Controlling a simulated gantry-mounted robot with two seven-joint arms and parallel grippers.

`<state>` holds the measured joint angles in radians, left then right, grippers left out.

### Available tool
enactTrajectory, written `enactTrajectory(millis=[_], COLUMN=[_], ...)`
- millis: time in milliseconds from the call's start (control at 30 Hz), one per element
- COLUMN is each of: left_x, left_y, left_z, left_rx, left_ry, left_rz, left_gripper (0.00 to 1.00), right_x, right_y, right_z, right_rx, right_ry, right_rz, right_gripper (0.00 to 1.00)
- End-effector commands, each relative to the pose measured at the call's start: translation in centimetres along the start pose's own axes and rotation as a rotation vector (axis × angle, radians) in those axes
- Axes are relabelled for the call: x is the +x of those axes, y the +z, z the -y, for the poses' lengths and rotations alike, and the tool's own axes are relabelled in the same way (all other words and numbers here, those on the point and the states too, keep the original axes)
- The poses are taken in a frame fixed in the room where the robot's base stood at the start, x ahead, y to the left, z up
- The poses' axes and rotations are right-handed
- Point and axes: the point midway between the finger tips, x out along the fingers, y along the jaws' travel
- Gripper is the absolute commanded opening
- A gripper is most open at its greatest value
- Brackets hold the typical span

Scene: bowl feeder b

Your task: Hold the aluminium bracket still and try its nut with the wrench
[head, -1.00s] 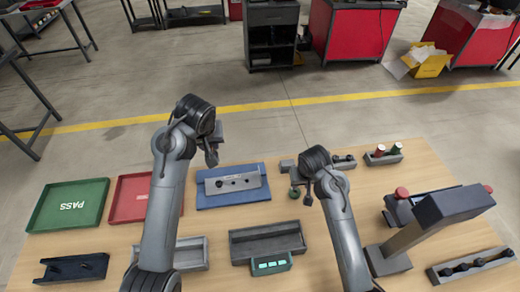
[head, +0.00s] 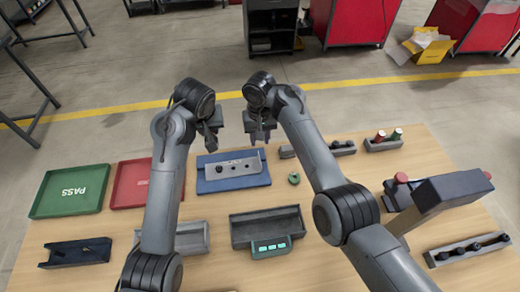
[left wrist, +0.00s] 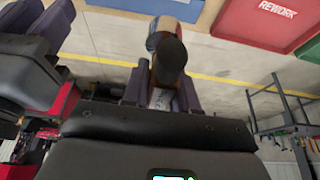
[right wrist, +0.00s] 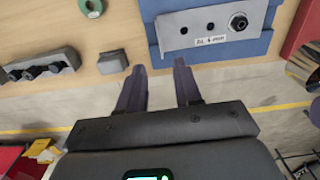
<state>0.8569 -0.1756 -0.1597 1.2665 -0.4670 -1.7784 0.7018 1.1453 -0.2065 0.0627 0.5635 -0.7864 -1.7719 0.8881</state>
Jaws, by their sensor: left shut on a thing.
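The aluminium bracket (head: 240,169) lies flat on a blue pad (head: 204,186), with holes and a label on its face. In the right wrist view the bracket (right wrist: 195,28) shows its dark nut (right wrist: 238,21) at the right end. My right gripper (head: 260,139) is open and empty just beyond the bracket's far edge, its fingers (right wrist: 159,67) apart. My left gripper (head: 212,138) is beyond the pad's far left corner. In the left wrist view its fingers are closed on a dark, round-ended tool (left wrist: 171,56), apparently the wrench.
Green PASS (head: 68,208) and red rework (head: 121,196) trays lie at left. A green ring (head: 294,178) lies right of the pad. Grey bins (head: 240,236) and a dark rack (head: 60,257) are in front; a dark press-like stand (head: 440,200) rises at right.

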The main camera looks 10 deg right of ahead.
Motion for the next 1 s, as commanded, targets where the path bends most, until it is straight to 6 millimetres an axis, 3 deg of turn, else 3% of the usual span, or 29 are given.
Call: enactTrajectory(millis=[600,1000], left_x=[-0.1,-0.1], left_y=[0.0,0.0], left_z=[0.0,0.0], left_rx=[0.000,0.000], left_ry=[0.000,0.000], left_rz=[-0.001,-0.001], left_gripper=[0.00,0.00], right_x=[9.1,10.9], right_y=[0.1,0.0], right_z=[-0.1,-0.1], right_rx=[0.002,0.001], right_ry=[0.002,0.002], right_rz=[0.002,-0.001], right_gripper=[0.34,0.34])
